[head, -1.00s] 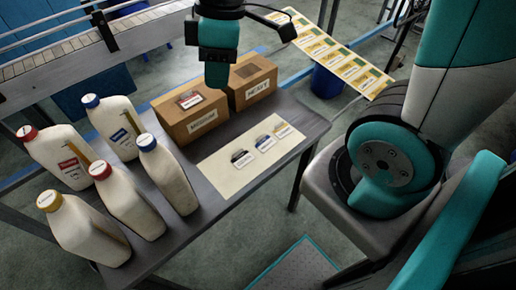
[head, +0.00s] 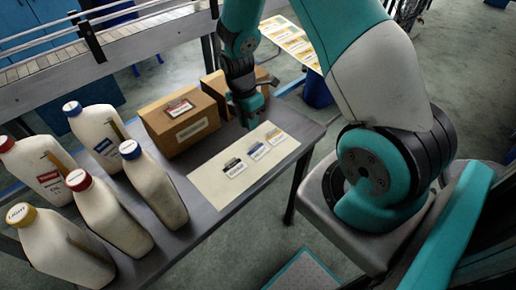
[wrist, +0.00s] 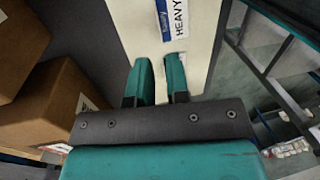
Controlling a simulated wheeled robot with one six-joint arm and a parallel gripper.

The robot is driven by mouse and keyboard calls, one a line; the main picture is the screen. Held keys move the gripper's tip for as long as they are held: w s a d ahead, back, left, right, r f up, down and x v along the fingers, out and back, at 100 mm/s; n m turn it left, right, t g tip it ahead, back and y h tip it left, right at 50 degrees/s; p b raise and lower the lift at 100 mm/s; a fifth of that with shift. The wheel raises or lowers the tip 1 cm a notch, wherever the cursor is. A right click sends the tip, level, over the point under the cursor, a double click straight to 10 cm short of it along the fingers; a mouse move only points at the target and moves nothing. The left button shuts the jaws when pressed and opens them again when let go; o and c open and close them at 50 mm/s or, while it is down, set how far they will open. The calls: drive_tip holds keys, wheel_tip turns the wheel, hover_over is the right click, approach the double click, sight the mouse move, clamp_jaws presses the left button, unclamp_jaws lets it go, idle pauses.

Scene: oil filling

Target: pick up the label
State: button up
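A pale sheet (head: 212,180) on the table carries a row of labels: a black-marked one (head: 235,168), a blue-marked one (head: 259,151) and a yellow-marked one (head: 276,137). My gripper (head: 252,112) points down over the sheet's far edge, near the yellow-marked label. In the wrist view, its two teal fingers (wrist: 161,80) are apart with a narrow gap and nothing seen held between them. A blue and white label (wrist: 173,18) reading HEAVY lies beyond the fingertips. The edge of another label shows by the right fingertip, mostly hidden.
A carton (head: 180,125) with a red label on top stands behind the sheet. A second carton (head: 220,93) is beside it, close to my gripper. Several white bottles (head: 155,185) crowd the table's left part. A label sheet (head: 290,38) hangs at the back right.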

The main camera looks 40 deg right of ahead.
sight(253, 144)
drive_tip(key=shift+s+f+p, duration=0.25)
drive_tip(key=shift+f, duration=1.05)
drive_tip(key=shift+s+f+p, duration=0.2)
drive_tip(key=shift+f+p, duration=0.1)
drive_tip(key=shift+f, duration=0.95)
drive_tip(key=shift+s+f+p, duration=0.25)
drive_tip(key=shift+f, duration=1.05)
clamp_jaws()
